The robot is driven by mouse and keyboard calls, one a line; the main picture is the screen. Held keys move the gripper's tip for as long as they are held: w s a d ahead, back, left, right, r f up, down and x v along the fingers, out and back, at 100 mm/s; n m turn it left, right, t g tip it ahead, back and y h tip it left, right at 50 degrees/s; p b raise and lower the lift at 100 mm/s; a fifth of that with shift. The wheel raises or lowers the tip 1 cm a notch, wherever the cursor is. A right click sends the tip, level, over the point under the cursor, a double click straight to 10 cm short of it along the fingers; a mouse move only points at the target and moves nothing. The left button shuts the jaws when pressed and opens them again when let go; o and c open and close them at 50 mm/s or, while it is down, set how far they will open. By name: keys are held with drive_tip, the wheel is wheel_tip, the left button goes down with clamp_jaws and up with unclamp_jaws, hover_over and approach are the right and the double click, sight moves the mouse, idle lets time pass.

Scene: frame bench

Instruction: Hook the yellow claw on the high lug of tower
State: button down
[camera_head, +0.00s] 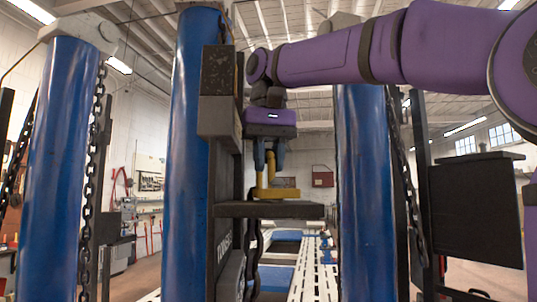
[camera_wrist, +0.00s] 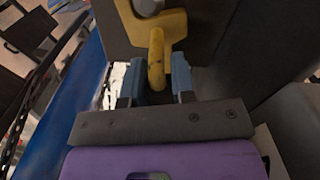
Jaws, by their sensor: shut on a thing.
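The yellow claw (camera_head: 284,193) is in the head view, with a thin upright stem and a flat foot. It also shows in the wrist view (camera_wrist: 157,62), its curved neck between two blue fingers. My gripper (camera_head: 270,160) is shut on the neck from above; in the wrist view my gripper (camera_wrist: 155,88) holds it near the fingertips. The claw's foot is at the top of a dark horizontal plate (camera_head: 235,211) on the tower (camera_head: 197,130); I cannot tell whether it touches. A grey rounded piece (camera_wrist: 148,6) shows within the claw's yellow foot. I cannot identify the high lug for certain.
The tower's dark upright carriage (camera_head: 221,120) stands close left of my gripper. Other blue columns stand at the left (camera_head: 58,160) and behind at the right (camera_head: 364,190), with hanging chains (camera_head: 89,180). A dark box (camera_head: 476,210) is at the far right.

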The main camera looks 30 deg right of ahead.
idle(0.3)
drive_tip(key=c, duration=0.9)
unclamp_jaws()
drive_tip(key=shift+o, duration=0.2)
